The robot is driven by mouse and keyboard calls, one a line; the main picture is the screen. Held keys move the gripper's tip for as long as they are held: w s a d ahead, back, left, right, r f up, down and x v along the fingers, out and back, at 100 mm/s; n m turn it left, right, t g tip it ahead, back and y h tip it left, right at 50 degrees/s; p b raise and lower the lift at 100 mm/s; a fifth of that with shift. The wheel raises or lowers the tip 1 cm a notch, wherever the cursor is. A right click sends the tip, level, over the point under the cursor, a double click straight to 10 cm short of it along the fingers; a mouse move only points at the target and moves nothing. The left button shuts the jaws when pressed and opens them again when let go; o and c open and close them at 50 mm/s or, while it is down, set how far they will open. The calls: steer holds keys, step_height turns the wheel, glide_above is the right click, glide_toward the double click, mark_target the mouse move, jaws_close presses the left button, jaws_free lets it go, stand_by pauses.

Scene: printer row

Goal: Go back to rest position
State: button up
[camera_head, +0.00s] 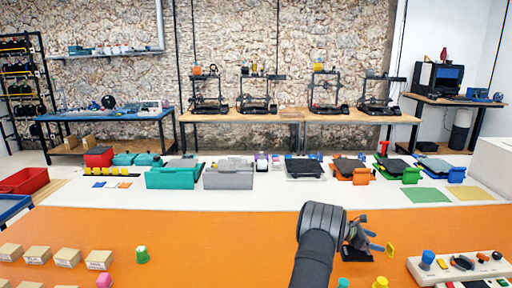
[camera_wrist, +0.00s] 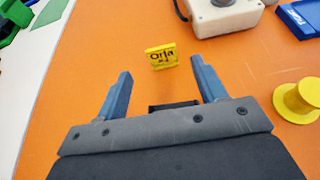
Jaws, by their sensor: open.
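My gripper (camera_head: 381,248) is at the right of the middle of the orange table (camera_head: 190,224) in the head view, at the end of my dark arm. In the wrist view my gripper (camera_wrist: 162,92) has its two blue-grey fingers spread wide with nothing between them. A small yellow tag (camera_wrist: 161,57) with dark lettering is ahead of the fingertips and apart from them. The tag (camera_head: 390,249) also shows just right of the gripper in the head view; I cannot tell its height above the table.
A control box (camera_head: 460,265) with knobs stands at the right. A yellow spool-shaped piece (camera_wrist: 299,100) is right of my gripper. Several small boxes (camera_head: 37,255) and a green piece (camera_head: 142,255) are at the left. The table between them and my arm is mostly clear.

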mark_target(390, 246)
steer(key=shift+v, duration=0.8)
steer(key=x, duration=1.2)
steer(key=shift+d+f, duration=0.1)
step_height(390, 246, up, 10)
steer(key=s+a, duration=0.8)
steer(key=a, duration=0.6)
steer(key=s+a, duration=0.7)
steer(key=a, duration=0.6)
steer(key=w+a+f, duration=0.1)
steer(key=w+a, duration=0.1)
steer(key=w+a+f, duration=0.1)
steer(key=a, duration=0.1)
steer(key=w+a+f, duration=0.2)
steer(key=shift+w+a+f, duration=0.1)
steer(key=shift+w+a, duration=0.1)
steer(key=shift+w, duration=0.15)
steer(key=shift+w+a+f, duration=0.4)
steer(key=shift+w+a, duration=0.1)
steer(key=shift+w, duration=0.1)
